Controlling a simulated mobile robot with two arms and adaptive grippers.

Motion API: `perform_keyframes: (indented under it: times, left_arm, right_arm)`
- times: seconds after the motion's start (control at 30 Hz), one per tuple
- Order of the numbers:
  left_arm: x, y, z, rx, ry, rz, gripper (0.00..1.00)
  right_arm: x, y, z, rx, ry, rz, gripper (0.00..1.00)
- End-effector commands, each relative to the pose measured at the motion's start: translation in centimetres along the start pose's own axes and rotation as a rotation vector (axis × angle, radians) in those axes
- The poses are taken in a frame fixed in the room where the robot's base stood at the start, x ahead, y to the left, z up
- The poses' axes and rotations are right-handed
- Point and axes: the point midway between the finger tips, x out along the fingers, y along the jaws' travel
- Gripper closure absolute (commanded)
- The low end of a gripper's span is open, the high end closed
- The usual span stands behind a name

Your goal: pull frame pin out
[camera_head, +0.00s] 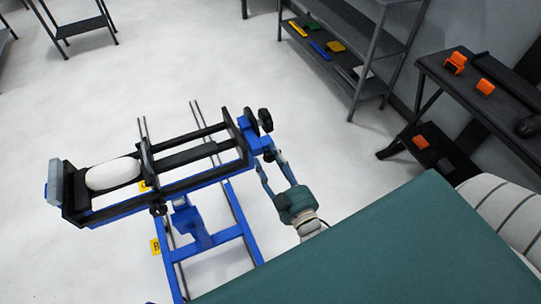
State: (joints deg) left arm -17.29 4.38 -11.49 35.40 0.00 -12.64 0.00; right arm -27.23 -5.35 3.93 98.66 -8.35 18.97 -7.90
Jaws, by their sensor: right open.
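A blue and black frame (200,182) stands on the floor left of centre and holds a white rounded piece (113,173) at its left end. At its right end are black round knobs (265,120) and a blue block (254,138). I cannot tell which part is the frame pin; it is too small or hidden. My right gripper (269,162) is open, its fingers pointing up at the blue block just below the knobs. Whether the fingers touch the block or lie around something there is not clear. My left gripper is out of view.
Thin rails (203,128) run on the floor beneath the frame. A grey shelf (345,40) with coloured pieces stands at the back. A dark table (490,115) with orange items is at the right. The white floor left of the frame is clear.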

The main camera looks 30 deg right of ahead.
Motion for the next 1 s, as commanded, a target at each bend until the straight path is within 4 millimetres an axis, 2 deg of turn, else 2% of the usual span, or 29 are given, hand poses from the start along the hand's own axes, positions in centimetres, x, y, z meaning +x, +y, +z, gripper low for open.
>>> perform_keyframes:
  times: [0.33, 0.37, 0.53, 0.6, 0.77, 1.0]
  left_arm:
    - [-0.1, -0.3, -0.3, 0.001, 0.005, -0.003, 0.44]
    - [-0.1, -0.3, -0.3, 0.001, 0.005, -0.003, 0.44]
    - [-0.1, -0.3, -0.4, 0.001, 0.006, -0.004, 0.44]
    - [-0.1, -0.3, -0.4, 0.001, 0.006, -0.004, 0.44]
    - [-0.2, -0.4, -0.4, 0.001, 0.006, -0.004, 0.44]
    - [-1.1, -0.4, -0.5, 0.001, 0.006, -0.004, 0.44]
  right_arm:
    - [0.5, 0.0, 0.0, 0.0, -0.001, 0.0, 0.52]
    - [0.5, 0.0, 0.0, 0.0, -0.001, 0.0, 0.56]
    - [0.5, 0.0, 0.0, 0.0, 0.0, 0.0, 0.9]
    - [0.5, 0.0, 0.0, 0.0, 0.0, 0.0, 1.0]
    - [0.3, 0.0, 0.0, 0.0, -0.001, 0.0, 1.0]
    - [-2.4, 0.0, 0.0, 0.001, -0.003, 0.0, 1.0]
